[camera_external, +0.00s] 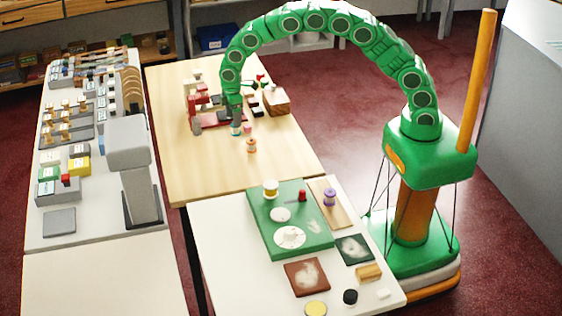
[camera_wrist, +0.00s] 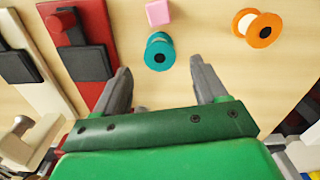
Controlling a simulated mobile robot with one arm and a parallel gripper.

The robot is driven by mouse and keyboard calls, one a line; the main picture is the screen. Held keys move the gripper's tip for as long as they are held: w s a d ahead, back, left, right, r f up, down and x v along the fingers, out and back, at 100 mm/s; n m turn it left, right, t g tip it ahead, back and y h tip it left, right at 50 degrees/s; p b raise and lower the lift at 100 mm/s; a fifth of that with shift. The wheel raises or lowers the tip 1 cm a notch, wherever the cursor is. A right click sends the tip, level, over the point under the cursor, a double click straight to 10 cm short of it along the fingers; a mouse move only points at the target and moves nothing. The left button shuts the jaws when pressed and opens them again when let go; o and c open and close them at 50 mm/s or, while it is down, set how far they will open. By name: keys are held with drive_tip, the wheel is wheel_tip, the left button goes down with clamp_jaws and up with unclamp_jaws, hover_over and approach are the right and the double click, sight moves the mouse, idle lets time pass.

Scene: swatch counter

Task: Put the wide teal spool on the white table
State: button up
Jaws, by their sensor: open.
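The teal spool (camera_wrist: 160,52) stands on the wooden table, just ahead of the fingertips in the wrist view. In the external view the teal spool (camera_external: 236,130) shows small, right below my gripper (camera_external: 236,120). My gripper (camera_wrist: 160,66) is open and empty, its two grey fingers spread to either side of the spool's line. I cannot tell the exact height gap. The white table (camera_external: 222,245) stands in front of the wooden one, with bare surface at its left.
An orange spool (camera_wrist: 258,28) and a pink block (camera_wrist: 158,11) are close to the teal spool. A red-and-black tool (camera_wrist: 85,50) lies at left. On the white table are a green board (camera_external: 263,222) with spools and discs, and dark swatches (camera_external: 353,249).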

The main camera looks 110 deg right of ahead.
drive_tip(key=f, duration=0.5)
drive_tip(key=shift+s, duration=0.2)
drive_tip(key=shift+r, duration=0.1)
drive_tip(key=shift+c, duration=0.2)
drive_tip(key=c, duration=1.2)
drive_tip(key=shift+o, duration=0.2)
